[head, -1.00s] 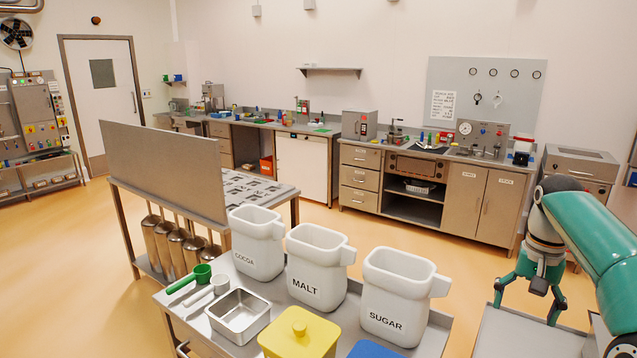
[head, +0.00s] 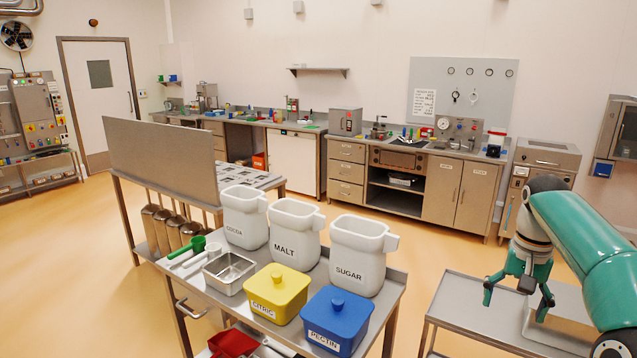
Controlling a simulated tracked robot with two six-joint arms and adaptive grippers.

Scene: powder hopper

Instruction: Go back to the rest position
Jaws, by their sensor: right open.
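My right gripper (head: 518,298) is at the right side of the head view, at the end of the green arm. Its fingers point down, are spread apart and hold nothing. It hangs over a bare steel table (head: 475,312) at the lower right; I cannot tell how high above it. My left gripper is not in the head view.
A steel table at the centre carries white tubs marked cocoa (head: 245,217), malt (head: 296,234) and sugar (head: 360,254), a yellow citric box (head: 277,294), a blue pectin box (head: 337,322), a steel pan (head: 229,272) and a green scoop (head: 188,251). A counter runs along the back wall.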

